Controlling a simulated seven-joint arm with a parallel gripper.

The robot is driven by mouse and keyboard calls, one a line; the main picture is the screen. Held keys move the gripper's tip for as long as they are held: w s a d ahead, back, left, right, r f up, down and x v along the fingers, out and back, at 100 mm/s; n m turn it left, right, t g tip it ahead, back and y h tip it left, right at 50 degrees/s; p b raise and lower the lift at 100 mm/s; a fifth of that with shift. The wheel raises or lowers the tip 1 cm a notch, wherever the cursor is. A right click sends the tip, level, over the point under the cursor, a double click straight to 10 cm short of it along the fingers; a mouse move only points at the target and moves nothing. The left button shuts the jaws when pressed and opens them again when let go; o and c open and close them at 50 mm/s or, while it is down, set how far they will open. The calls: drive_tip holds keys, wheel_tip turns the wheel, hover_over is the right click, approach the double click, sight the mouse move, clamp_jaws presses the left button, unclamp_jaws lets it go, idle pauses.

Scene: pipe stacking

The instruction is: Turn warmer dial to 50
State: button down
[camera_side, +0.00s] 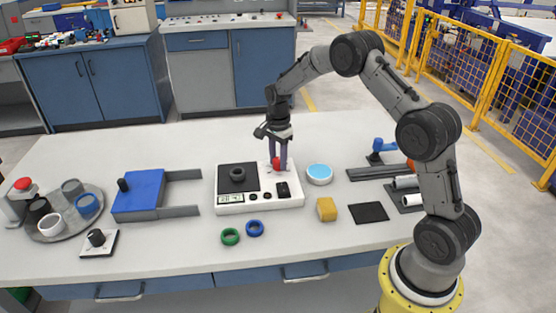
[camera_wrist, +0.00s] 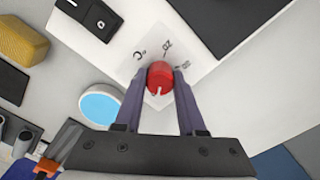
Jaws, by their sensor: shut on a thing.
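The warmer (camera_side: 228,208) is a white box on the table with a dark heating plate on its left, a small display and buttons at the front. Its dial is a red round knob (camera_side: 276,164) at the back right of the box; it also shows in the wrist view (camera_wrist: 160,76), with a pale pointer line toward the bottom of the picture. Printed marks lie around it, one reading 50. My gripper (camera_side: 277,158) points down over the knob. In the wrist view its two fingers (camera_wrist: 160,82) are shut on the knob's sides.
A dark ring (camera_side: 238,174) sits on the warmer's plate. A blue-topped dish (camera_side: 319,173) and a yellow block (camera_side: 326,209) stand to the right. Green and blue rings (camera_side: 255,228) lie in front. A blue box (camera_side: 140,192) stands to the left.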

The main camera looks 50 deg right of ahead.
sight(278, 159)
drive_tip(key=shift+r+m, duration=0.15)
drive_tip(key=shift+m, duration=0.25)
drive_tip(key=c, duration=0.5)
unclamp_jaws()
wheel_tip(278, 159, up, 14)
idle(0.3)
